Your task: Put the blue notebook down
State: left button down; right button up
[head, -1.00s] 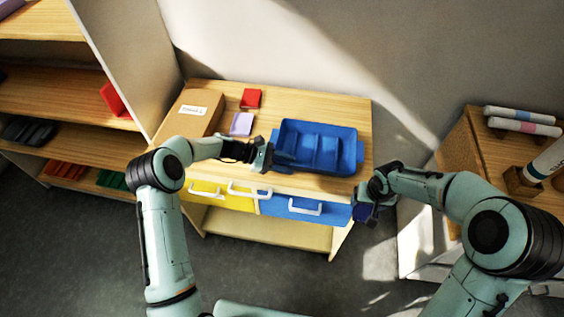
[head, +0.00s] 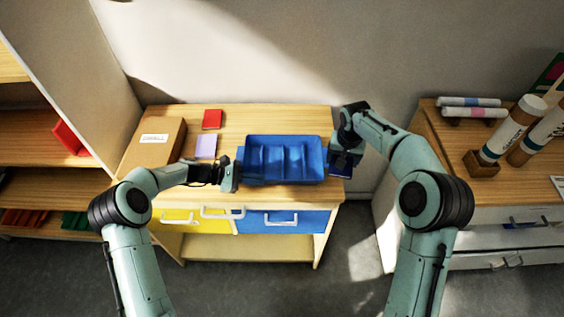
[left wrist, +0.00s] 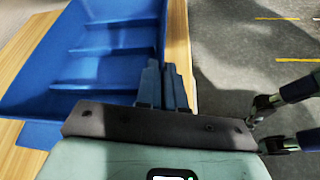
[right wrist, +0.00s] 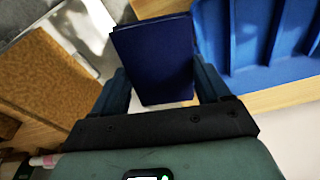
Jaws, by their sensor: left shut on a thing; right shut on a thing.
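The dark blue notebook (right wrist: 155,58) is held between the fingers of my right gripper (right wrist: 165,85) in the right wrist view. In the head view the notebook (head: 340,163) is at the right end of the blue tray, over the table's right edge; I cannot tell whether it touches the wood. My right gripper (head: 350,145) is just above it. My left gripper (head: 232,180) is shut at the left end of the blue compartment tray (head: 252,148); its fingers (left wrist: 162,88) are at the tray's wall in the left wrist view.
The wooden table (head: 260,118) also bears a cardboard box (head: 160,146), a red notebook (head: 212,119) and a lilac notebook (head: 206,147). Yellow (head: 180,217) and blue (head: 280,222) drawers are below. A cabinet (head: 480,165) with paper rolls stands at the right, across a gap.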

jog(key=w+a+r, duration=0.3)
jog(key=w+a, duration=0.2)
jog(key=a, duration=0.1)
jog(key=n, duration=0.2)
send_over(300, 164)
jog(key=shift+s+f, duration=0.2)
jog(key=shift+f, duration=1.85)
jog(key=shift+s+f, duration=0.15)
jog(key=shift+f, duration=1.9)
jog(key=shift+f, duration=0.1)
jog(key=shift+f, duration=0.45)
jog(key=o, duration=1.1)
jog(key=shift+c, duration=0.2)
